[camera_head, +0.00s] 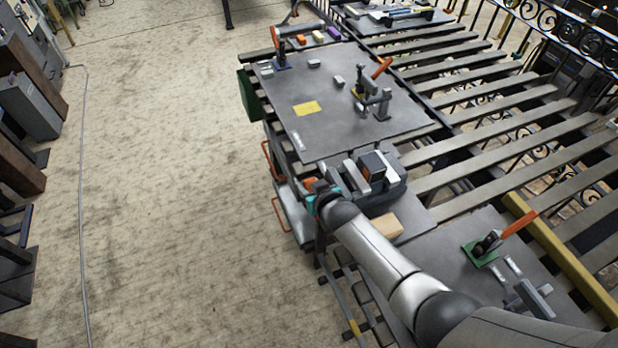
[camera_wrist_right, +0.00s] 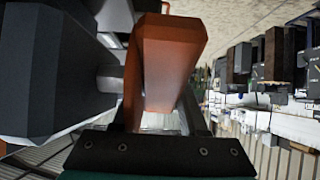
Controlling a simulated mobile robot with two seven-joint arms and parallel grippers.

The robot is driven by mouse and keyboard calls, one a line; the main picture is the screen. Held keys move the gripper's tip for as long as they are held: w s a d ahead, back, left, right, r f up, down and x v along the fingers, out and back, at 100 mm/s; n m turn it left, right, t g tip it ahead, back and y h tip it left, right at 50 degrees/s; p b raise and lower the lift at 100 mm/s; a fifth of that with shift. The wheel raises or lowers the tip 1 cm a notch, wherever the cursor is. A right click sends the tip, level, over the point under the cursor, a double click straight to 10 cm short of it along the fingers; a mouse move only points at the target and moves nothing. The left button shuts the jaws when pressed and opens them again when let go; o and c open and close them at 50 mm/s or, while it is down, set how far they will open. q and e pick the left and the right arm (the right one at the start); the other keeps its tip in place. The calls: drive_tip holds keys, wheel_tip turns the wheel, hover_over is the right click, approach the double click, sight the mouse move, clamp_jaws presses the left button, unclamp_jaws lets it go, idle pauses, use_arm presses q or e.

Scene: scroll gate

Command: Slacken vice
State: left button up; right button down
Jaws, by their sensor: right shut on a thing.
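The vice (camera_head: 384,198) is a dark grey block with lighter jaws, in the middle of the head view. A dark block with a pale face (camera_head: 372,165) sits at its jaws. My right gripper (camera_head: 316,188) is at the vice's left end, its arm coming in from the lower right. In the right wrist view an orange handle (camera_wrist_right: 168,60) stands between the fingers, and the gripper is shut on it. The dark grey vice body (camera_wrist_right: 45,75) fills the left of that view. The gripper hides most of the handle in the head view. My left gripper is not in view.
A tan block (camera_head: 385,227) lies in front of the vice. A grey plate (camera_head: 340,125) with orange-handled clamps lies behind it on the slatted bench. Another orange-handled clamp (camera_head: 487,245) on a green base stands at right.

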drive_tip(key=shift+f+g, duration=0.1)
drive_tip(key=shift+g, duration=0.2)
drive_tip(key=shift+c, duration=2.2)
unclamp_jaws()
drive_tip(key=shift+s+d+r+p, duration=0.15)
drive_tip(key=shift+s+r+p, duration=0.3)
drive_tip(key=shift+s+p, duration=0.1)
drive_tip(key=p+v, duration=0.3)
drive_tip(key=v, duration=1)
drive_tip(key=shift+s+r+p, duration=0.2)
drive_tip(key=shift+s+p, duration=0.15)
drive_tip(key=shift+s, duration=0.05)
